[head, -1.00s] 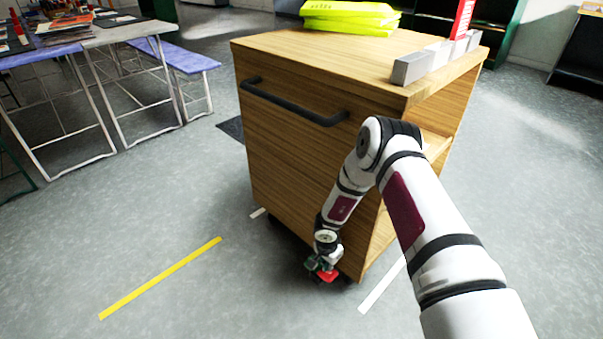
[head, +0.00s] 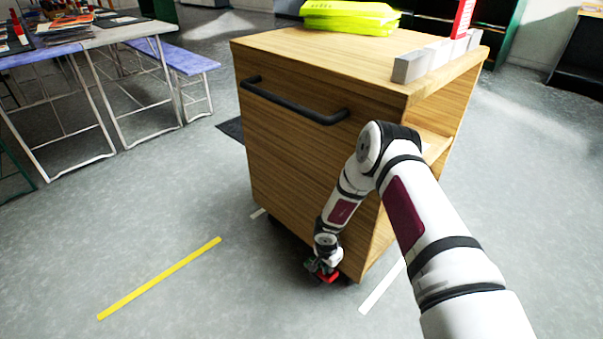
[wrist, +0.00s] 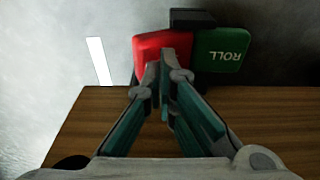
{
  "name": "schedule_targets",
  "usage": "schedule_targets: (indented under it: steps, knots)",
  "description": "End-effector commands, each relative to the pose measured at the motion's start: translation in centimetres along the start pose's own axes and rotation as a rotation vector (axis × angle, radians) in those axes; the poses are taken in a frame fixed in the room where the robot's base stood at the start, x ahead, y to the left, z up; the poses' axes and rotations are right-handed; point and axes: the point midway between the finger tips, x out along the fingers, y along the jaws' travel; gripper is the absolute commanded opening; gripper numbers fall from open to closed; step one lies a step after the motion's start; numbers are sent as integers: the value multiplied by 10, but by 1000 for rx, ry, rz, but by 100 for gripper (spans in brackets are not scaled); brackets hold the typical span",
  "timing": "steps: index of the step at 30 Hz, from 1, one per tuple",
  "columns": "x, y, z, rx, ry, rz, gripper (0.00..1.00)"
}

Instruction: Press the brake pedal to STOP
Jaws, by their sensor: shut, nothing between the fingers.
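The brake pedal at the foot of the wooden cart (head: 295,160) has a red half (wrist: 160,44) and a green half marked ROLL (wrist: 221,52), side by side in the wrist view. My gripper (wrist: 168,62) is shut and empty, and its fingertips overlap the red half in that view. In the head view my gripper (head: 322,268) is low at the cart's bottom corner, at the red pedal (head: 330,277). The fingertips hide part of the red half, including any wording on it. I cannot tell whether they touch it or how far it is pressed.
A yellow floor strip (head: 160,278) and a white strip (head: 382,287) lie nearby. Open floor spreads to the left.

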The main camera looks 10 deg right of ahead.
Motion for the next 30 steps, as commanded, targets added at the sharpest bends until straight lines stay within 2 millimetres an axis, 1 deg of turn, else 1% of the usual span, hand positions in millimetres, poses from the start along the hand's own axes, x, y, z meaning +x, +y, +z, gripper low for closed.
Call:
schedule_targets:
  steps: [30]
  knots:
    - [14,0,2,0,0,-1,0]
